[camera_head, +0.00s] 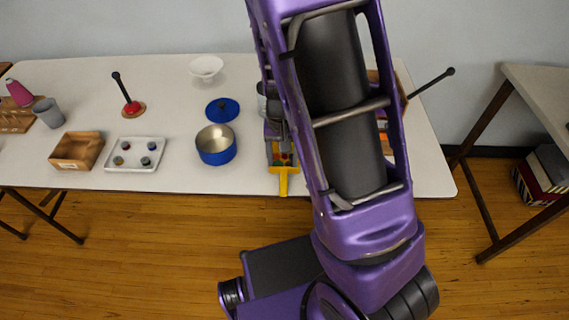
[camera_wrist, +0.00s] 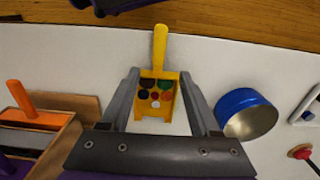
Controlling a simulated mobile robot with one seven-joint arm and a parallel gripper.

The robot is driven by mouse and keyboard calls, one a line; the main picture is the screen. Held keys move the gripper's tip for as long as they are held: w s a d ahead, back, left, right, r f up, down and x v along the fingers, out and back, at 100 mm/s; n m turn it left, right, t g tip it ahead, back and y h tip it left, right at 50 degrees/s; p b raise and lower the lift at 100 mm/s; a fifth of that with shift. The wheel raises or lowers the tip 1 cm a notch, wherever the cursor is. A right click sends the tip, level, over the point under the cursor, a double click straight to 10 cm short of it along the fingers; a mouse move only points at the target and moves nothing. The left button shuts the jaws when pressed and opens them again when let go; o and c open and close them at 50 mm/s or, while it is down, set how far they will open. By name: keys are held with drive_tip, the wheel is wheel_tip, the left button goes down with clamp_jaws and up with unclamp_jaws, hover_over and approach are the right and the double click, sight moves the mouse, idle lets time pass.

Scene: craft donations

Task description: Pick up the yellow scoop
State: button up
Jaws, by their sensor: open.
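The yellow scoop (camera_wrist: 160,50) lies on the white table near its front edge, with its handle pointing toward that edge. Its tray (camera_wrist: 156,92) holds several coloured round pieces. In the head view the scoop's handle (camera_head: 283,182) reaches the front edge, and my arm hides part of the scoop. My gripper (camera_wrist: 167,75) is open in the wrist view, with one finger on each side of the scoop's tray. I cannot tell whether the fingers touch it.
A blue pot (camera_head: 216,151) stands left of the scoop, with a blue lid (camera_head: 222,110) behind it. A white tray (camera_head: 135,165) and a wooden box (camera_head: 77,150) are farther left. In the wrist view, a wooden box (camera_wrist: 68,140) with an orange-handled thing (camera_wrist: 22,98) is close by.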

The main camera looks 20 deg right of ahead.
sight(284, 180)
wheel_tip(284, 180, down, 2)
drive_tip(key=shift+f, duration=0.2)
drive_tip(key=f, duration=0.1)
drive_tip(key=f+b, duration=0.1)
drive_tip(key=f, duration=0.3)
drive_tip(key=shift+s+b, duration=0.25)
drive_tip(key=shift+b, duration=0.1)
clamp_jaws()
